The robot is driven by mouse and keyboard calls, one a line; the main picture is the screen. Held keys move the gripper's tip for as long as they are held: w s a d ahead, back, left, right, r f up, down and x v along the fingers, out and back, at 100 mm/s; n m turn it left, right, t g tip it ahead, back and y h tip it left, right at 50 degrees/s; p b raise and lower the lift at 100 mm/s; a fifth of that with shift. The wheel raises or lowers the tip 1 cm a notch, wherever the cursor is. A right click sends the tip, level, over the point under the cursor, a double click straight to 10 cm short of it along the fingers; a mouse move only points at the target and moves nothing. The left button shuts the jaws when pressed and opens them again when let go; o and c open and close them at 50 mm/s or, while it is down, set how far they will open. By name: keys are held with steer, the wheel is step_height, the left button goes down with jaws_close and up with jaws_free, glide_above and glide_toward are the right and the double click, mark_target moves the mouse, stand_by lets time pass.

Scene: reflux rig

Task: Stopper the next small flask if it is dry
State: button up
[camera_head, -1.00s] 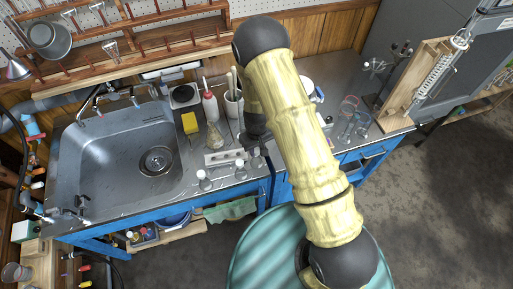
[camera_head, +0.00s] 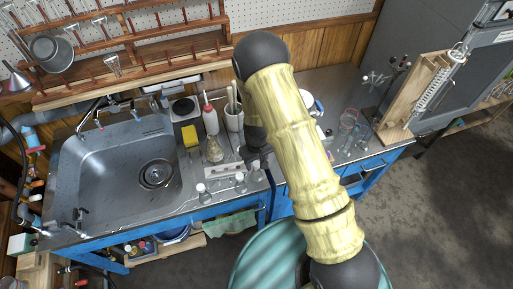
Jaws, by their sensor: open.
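Small clear flasks stand in a row along the counter's front edge, right of the sink: a left one (camera_head: 203,194), a middle one (camera_head: 240,185) and a right one (camera_head: 257,172). The left and middle ones show pale tops. The view is too small to tell whether any is wet or dry inside. A pale block with dark spots (camera_head: 224,171) lies behind them, possibly a stopper holder. My gripper (camera_head: 257,157) is dark and points down near the right flask, mostly hidden behind my yellow arm. It is open, and I see nothing held in it.
The sink (camera_head: 95,180) is on the left. A larger flask (camera_head: 215,150), a wash bottle (camera_head: 210,115), a yellow sponge (camera_head: 190,136) and a jar of tools (camera_head: 234,117) stand behind the small flasks. More glassware (camera_head: 348,122) stands right of my arm. A teal ribbed drum (camera_head: 262,255) is in front.

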mark_target(257, 163)
step_height(257, 163, up, 17)
steer(key=b, duration=0.1)
steer(key=shift+b, duration=0.3)
stand_by(0.5)
steer(key=s+d+r+m+t, duration=0.1)
steer(key=s+d+r+m, duration=0.1)
steer(key=s+d+r, duration=0.2)
steer(key=s+d+r+m+t, duration=0.1)
steer(key=s+d+r+m, duration=0.2)
steer(key=s+d+r, duration=0.2)
steer(key=s+d, duration=0.3)
steer(key=d, duration=0.1)
steer(key=shift+s+d+t, duration=0.25)
steer(key=shift+d+t, duration=0.05)
stand_by(0.6)
